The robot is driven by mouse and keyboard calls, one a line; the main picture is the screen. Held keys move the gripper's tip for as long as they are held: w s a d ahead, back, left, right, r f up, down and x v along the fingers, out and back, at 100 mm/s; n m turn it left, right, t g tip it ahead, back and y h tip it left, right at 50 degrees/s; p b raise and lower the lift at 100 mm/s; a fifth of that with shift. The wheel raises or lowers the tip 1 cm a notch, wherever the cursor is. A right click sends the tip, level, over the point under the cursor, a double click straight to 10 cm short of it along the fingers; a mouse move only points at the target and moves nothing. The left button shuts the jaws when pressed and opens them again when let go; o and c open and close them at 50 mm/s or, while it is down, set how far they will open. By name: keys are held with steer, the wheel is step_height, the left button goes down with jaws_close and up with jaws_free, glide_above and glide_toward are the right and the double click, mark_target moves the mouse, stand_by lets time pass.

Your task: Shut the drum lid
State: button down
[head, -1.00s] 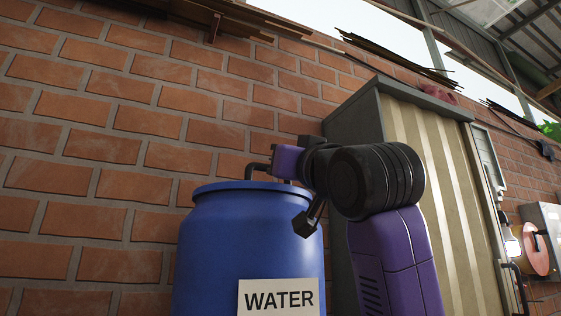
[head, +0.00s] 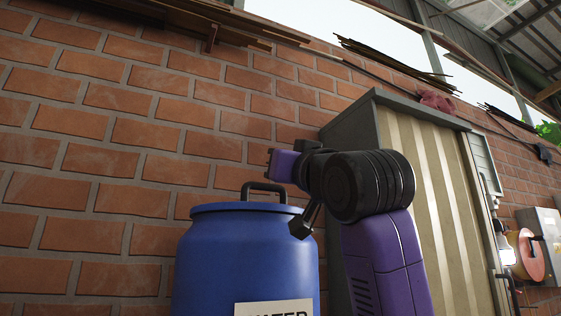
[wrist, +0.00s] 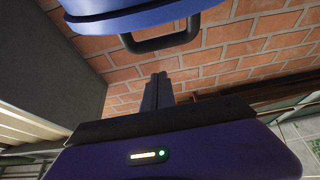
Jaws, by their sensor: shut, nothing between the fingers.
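The blue drum (head: 245,265) stands against the brick wall in the head view, its label partly cut off below. A black handle (head: 265,186) rises above its rim. From this low angle I cannot tell whether the lid is fully shut. In the wrist view, a curved blue rim (wrist: 140,18) crosses the top, with the black handle (wrist: 160,43) just below it. My gripper (head: 271,157) is above and beside the handle in the head view. Its fingers (wrist: 158,78) are together and empty, apart from the handle in the wrist view.
A cabinet with a ribbed beige front (head: 425,170) stands close to the right of the drum, beside my arm. The brick wall (head: 100,180) is behind. An orange disc (head: 525,255) and a grey box (head: 543,235) are at far right.

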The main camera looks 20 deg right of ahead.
steer(key=b+v, duration=0.1)
steer(key=v, duration=0.9)
steer(key=shift+w+f, duration=0.15)
steer(key=shift+f, duration=0.1)
